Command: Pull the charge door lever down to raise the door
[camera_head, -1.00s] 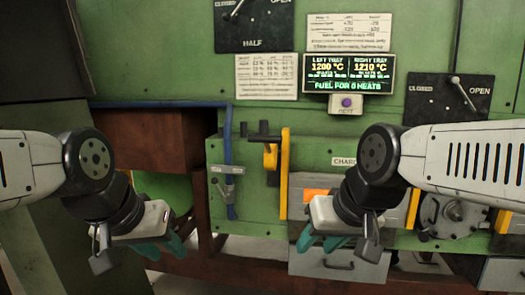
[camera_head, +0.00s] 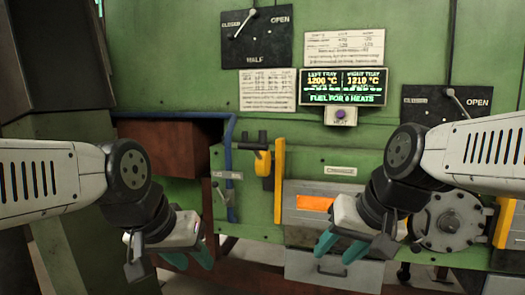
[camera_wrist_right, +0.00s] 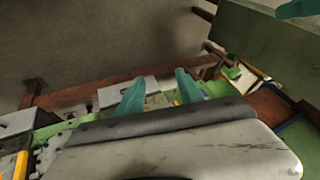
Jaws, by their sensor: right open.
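The grey charge door (camera_head: 335,225) with a glowing orange slot (camera_head: 314,203) is right of that bar, below a small label. My right gripper (camera_head: 341,247) is open and empty in front of the door, to the right of and below the lever; its parted teal fingers show in the right wrist view (camera_wrist_right: 160,92). My left gripper (camera_head: 188,258) is left of and below the lever, fingers apart, empty.
A round flanged fitting (camera_head: 448,222) is behind my right arm. A grey drawer (camera_head: 330,268) is below the door. Dial panels (camera_head: 256,37) and a display (camera_head: 342,87) are above.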

